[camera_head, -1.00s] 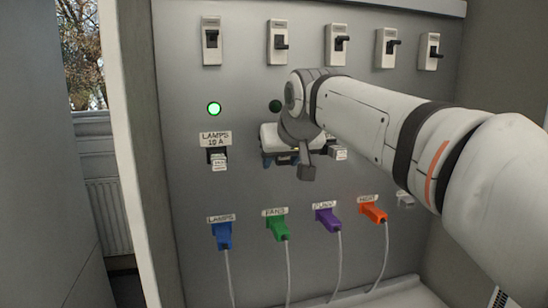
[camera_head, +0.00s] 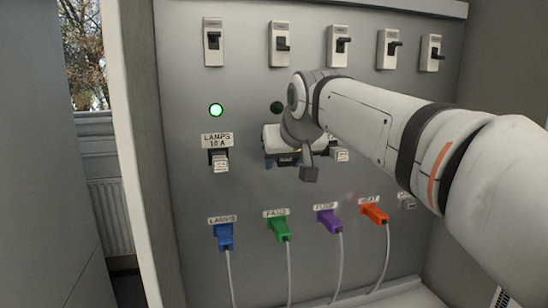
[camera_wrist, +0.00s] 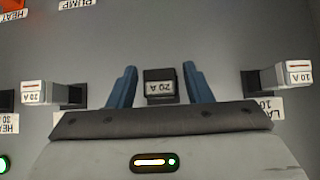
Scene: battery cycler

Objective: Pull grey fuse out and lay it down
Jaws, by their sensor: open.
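My gripper (camera_wrist: 155,88) is open, its two blue fingers pointing at the grey panel. Between the fingers, in the wrist view, sits a dark grey block marked 20 A (camera_wrist: 160,87), which looks like the fuse in its holder. A gap shows on each side, so the fingers do not touch it. In the head view my gripper (camera_head: 285,160) is at the panel in the middle row, and my wrist hides most of this block.
A light fuse marked 10 A (camera_wrist: 296,73) stands at the right in the wrist view, another fuse (camera_wrist: 38,93) at the left. Below the fuse row are blue (camera_head: 224,236), green (camera_head: 280,230), purple (camera_head: 328,220) and orange (camera_head: 375,213) plugs with hanging cables. Several switches line the top.

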